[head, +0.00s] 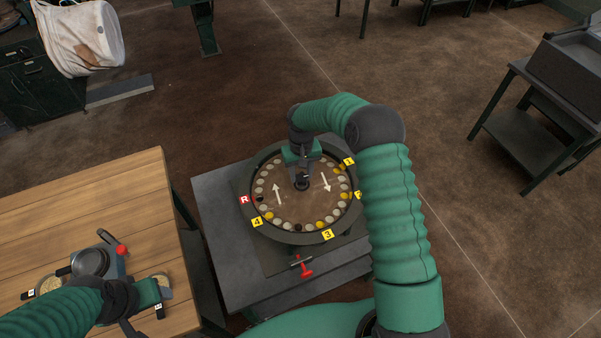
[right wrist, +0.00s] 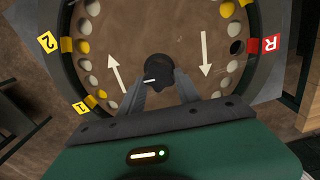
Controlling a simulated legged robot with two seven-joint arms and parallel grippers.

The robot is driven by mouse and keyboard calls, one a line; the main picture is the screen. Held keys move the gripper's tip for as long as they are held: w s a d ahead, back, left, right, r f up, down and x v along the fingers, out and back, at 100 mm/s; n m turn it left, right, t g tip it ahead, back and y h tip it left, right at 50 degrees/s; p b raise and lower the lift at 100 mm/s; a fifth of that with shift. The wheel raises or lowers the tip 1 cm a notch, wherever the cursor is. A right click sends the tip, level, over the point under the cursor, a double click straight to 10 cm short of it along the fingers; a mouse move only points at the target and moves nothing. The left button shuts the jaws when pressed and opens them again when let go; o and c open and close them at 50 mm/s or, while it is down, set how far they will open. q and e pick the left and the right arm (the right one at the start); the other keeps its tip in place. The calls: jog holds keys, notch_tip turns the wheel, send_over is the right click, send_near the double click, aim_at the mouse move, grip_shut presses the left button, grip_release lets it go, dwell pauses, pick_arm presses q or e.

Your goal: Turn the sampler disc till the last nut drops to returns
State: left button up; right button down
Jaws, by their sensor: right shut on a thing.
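The sampler disc (head: 291,205) lies flat in a dark round housing, with a ring of pockets holding pale and yellow pieces; a few pockets look dark. Two white arrows mark its face. My right gripper (head: 302,181) is shut on the dark centre knob (right wrist: 157,67), one finger on each side. The red R tag (head: 244,199) sits on the rim at the left; in the right wrist view a dark pocket (right wrist: 237,47) lies beside it. Yellow tags 1 (head: 348,161), 2, 3 (head: 327,234) and 4 (head: 257,222) mark other rim places. My left gripper (head: 145,297) is at the lower left, its fingers unclear.
The housing stands on a grey table (head: 222,205), with a red-handled clamp (head: 304,267) at its front. A wooden table (head: 110,200) at left carries a device with a red knob (head: 121,250). A white bag (head: 80,38) hangs upper left. A grey bench (head: 535,135) stands right.

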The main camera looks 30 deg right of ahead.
jog(key=shift+d, duration=0.15)
jog(key=m, duration=0.2)
jog(key=shift+m+b, duration=0.3)
jog(key=shift+b, duration=0.1)
jog(key=m, duration=0.3)
jog(key=shift+m+b, duration=0.3)
jog(key=m, duration=0.3)
jog(key=shift+d+r+m, duration=0.1)
jog(key=shift+m, duration=0.2)
jog(key=shift+s+m, duration=0.1)
jog(key=shift+m, duration=1.5)
jog(key=c, duration=1.2)
grip_release()
jog(key=o, duration=0.3)
